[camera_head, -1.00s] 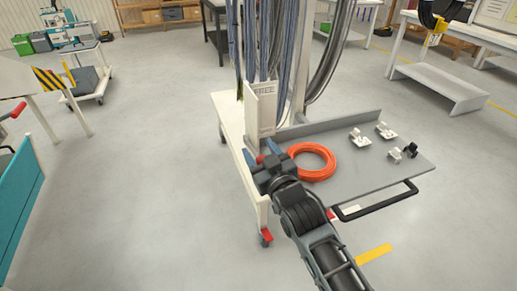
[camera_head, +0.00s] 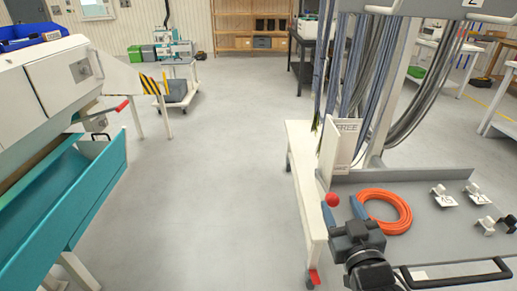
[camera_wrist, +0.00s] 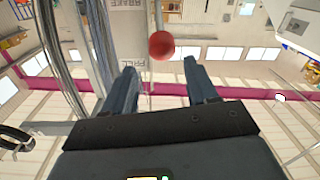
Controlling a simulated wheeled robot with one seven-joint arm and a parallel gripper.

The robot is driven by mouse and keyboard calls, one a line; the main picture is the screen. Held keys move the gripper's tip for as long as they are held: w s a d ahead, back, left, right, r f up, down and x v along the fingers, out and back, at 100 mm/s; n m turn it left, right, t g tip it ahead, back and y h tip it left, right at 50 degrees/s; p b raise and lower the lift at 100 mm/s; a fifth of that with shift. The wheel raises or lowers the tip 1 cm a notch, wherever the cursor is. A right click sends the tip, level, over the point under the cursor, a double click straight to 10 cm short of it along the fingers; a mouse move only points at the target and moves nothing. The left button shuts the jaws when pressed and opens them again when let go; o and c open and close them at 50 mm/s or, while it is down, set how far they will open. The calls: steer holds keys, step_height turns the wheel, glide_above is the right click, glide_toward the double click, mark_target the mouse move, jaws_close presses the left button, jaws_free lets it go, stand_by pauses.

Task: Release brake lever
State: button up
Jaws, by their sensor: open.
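The brake lever shows as a red ball knob (camera_head: 332,199) beside the white plate marked FREE (camera_head: 347,128) on the cart's left edge. In the wrist view the red knob (camera_wrist: 161,45) lies just beyond the fingertips, roughly midway between them. The plate (camera_wrist: 97,40) with BRAKE and FREE lettering shows at the upper left of the wrist view.
An orange cable coil (camera_head: 384,211) lies on the grey cart tray (camera_head: 430,240), right of my gripper. White clips (camera_head: 444,196) lie farther right. Hanging cables (camera_head: 410,100) stand behind the plate. A teal-fronted machine (camera_head: 60,190) is at left; the floor between is clear.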

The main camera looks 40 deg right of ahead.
steer(key=s+a+f+n+y, duration=0.2)
steer(key=s+a+y, duration=0.3)
steer(key=s+a, duration=0.75)
steer(key=s+a+r+n+y, duration=0.1)
steer(key=s+a+r+y, duration=0.1)
steer(key=s, duration=0.4)
steer(key=s+a+r+n+y, duration=0.1)
steer(key=s+a+r+y, duration=0.1)
steer(key=s, duration=0.4)
steer(key=shift+s+a+r+g, duration=0.2)
steer(key=shift+a+r+g, duration=0.1)
steer(key=shift+a, duration=0.25)
steer(key=shift+w+f, duration=0.1)
steer(key=shift+f, duration=0.05)
